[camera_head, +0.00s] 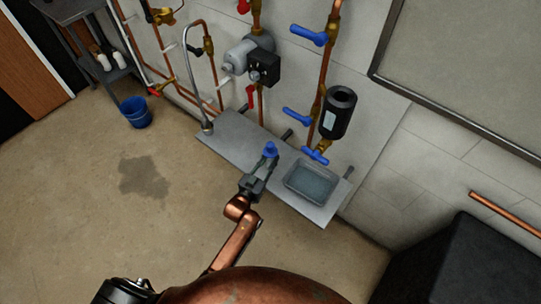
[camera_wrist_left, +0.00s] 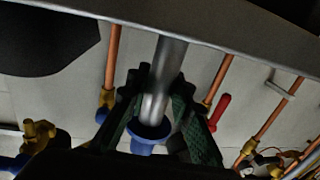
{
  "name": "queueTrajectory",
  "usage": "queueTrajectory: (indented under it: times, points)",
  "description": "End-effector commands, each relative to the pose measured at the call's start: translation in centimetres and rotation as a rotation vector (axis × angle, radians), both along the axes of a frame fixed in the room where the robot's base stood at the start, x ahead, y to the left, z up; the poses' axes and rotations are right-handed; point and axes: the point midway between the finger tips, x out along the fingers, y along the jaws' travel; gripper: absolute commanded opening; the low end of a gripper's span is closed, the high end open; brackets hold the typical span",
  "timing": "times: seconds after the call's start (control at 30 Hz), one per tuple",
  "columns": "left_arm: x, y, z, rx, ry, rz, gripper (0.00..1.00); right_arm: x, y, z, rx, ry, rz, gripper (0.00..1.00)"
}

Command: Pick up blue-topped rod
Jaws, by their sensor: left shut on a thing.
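The blue-topped rod shows in the left wrist view as a grey metal shaft (camera_wrist_left: 164,80) with a flared blue top (camera_wrist_left: 150,136). My left gripper (camera_wrist_left: 160,108) is shut on it, with a dark green finger pad on each side. In the head view the blue top (camera_head: 270,149) sticks up from my left gripper (camera_head: 264,165), over the front edge of the grey shelf (camera_head: 238,143). The shaft is hidden there. In the wrist view the shaft's far end reaches the shelf edge (camera_wrist_left: 230,45); I cannot tell whether they touch. My right gripper is not in view.
A tray (camera_head: 291,177) of water sits on the shelf, right of the gripper. Copper pipes with blue-handled valves (camera_head: 297,117) and a grey pump (camera_head: 248,55) line the wall behind. A blue bucket (camera_head: 136,112) and a dark stain (camera_head: 144,177) are on the open floor at left.

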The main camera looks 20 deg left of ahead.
Motion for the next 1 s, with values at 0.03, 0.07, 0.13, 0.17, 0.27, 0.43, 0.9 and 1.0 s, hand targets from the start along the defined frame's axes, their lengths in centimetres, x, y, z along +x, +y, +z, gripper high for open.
queueTrajectory:
  times: [0.03,0.07,0.13,0.17,0.27,0.43,0.9,1.0]
  points:
    - [0.0,0.0,0.0,0.000,0.000,0.000,0.13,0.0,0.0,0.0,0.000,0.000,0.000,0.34]
    - [0.0,0.0,0.0,0.000,0.000,0.000,0.11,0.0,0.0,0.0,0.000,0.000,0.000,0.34]
    - [0.0,0.0,0.0,0.000,0.000,0.000,0.06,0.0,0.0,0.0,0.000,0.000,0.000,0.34]
    - [0.0,0.0,0.0,0.000,0.000,0.000,0.04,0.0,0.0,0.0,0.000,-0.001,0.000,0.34]
    - [0.0,0.0,0.0,0.000,0.000,0.000,0.00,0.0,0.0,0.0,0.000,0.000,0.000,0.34]
    - [0.0,0.0,0.1,0.000,-0.001,0.000,0.00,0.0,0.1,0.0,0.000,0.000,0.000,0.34]
    - [0.0,0.0,2.6,0.000,-0.006,0.000,0.00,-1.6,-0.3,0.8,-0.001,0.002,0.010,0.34]
    - [-0.5,0.8,4.7,0.003,-0.006,0.002,0.00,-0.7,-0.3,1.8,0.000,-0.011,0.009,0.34]
